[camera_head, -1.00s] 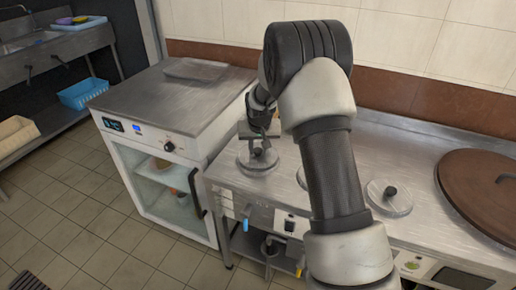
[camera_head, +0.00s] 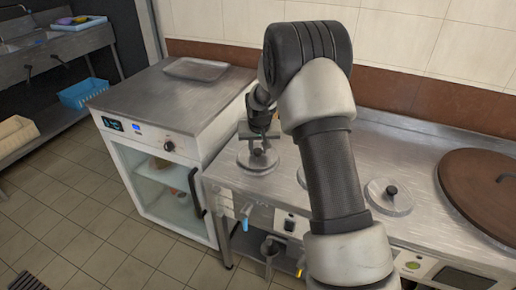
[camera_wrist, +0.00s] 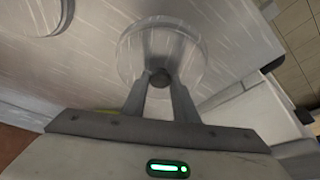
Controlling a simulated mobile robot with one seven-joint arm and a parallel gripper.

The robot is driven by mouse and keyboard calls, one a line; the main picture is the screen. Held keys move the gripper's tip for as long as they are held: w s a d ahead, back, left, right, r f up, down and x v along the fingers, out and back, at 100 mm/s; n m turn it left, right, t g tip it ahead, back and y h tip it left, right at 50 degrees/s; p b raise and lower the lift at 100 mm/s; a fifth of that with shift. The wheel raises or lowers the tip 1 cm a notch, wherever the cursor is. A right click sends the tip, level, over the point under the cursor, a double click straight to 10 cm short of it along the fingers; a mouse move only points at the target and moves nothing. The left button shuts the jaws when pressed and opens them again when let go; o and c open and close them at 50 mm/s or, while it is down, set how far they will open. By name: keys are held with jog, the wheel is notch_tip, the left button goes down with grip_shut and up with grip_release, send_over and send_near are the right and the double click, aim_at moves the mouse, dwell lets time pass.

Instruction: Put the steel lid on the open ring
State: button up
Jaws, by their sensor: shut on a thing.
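A round steel lid (camera_head: 257,161) with a dark knob is at the left end of the steel counter, below my gripper (camera_head: 258,143). In the wrist view, the two fingers of my gripper (camera_wrist: 160,82) are shut on the dark knob of the steel lid (camera_wrist: 160,45). The lid looks level and close to the counter top; I cannot tell whether it touches it. I cannot make out the open ring; my arm covers part of the counter, and what lies under the held lid is hidden.
Another knobbed lid (camera_head: 389,197) sits on the counter right of my arm. A large brown lid (camera_head: 482,190) covers the right end. A glass-fronted cabinet (camera_head: 170,85) with a shallow tray (camera_head: 196,69) on top stands left. Taps hang on the counter front.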

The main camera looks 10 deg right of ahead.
jog(key=shift+f, duration=0.4)
jog(key=o, duration=0.8)
jog(key=shift+p+v, duration=2.45)
jog(key=shift+v, duration=3.05)
jog(key=shift+r, duration=0.1)
